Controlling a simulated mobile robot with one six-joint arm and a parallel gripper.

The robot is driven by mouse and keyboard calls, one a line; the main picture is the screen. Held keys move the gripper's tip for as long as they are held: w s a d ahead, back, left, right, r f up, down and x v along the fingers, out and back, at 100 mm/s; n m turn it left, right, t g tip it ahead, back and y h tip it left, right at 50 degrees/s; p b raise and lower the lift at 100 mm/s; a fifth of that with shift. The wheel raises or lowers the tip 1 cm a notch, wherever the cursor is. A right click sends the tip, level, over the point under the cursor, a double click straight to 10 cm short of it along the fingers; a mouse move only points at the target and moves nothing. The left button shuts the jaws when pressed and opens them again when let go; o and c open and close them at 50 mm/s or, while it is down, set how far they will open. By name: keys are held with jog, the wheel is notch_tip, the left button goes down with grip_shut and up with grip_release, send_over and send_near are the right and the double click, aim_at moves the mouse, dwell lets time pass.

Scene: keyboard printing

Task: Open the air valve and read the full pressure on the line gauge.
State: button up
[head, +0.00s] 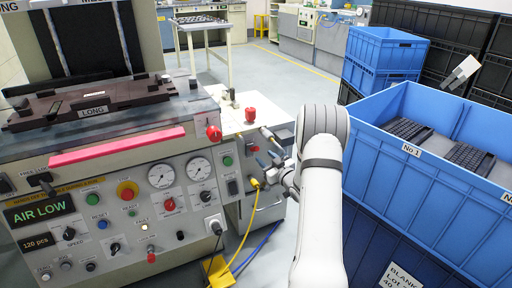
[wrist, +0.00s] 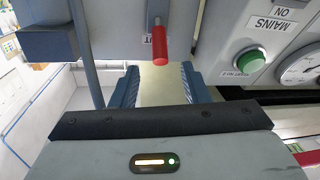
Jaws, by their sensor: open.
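Two white round gauges, the left one (head: 161,174) and the right one (head: 199,169), sit on the machine's front panel. I cannot tell which is the line gauge, and their needles are too small to read. Part of one gauge (wrist: 303,66) shows at the right edge of the wrist view. A red cylindrical handle (wrist: 160,46), likely the air valve's, shows just beyond my gripper (wrist: 159,80). My gripper is open, its two fingers apart with nothing visibly held.
The display (head: 38,208) reads "AIR LOW". A yellow hose (head: 249,226) and a blue hose (head: 256,247) run down near my arm. Blue crates (head: 372,120) stand on the right. A green button (wrist: 249,61) is near the gauge.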

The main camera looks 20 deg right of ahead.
aim_at(256, 149)
jog(key=w, duration=0.2)
jog(key=w+b, duration=0.1)
jog(key=w, duration=0.2)
jog(key=w+a, duration=0.1)
jog(key=w, duration=0.1)
jog(key=shift+w+a, duration=0.1)
jog(key=shift+w, duration=0.15)
jog(key=shift+c, duration=0.4)
grip_shut()
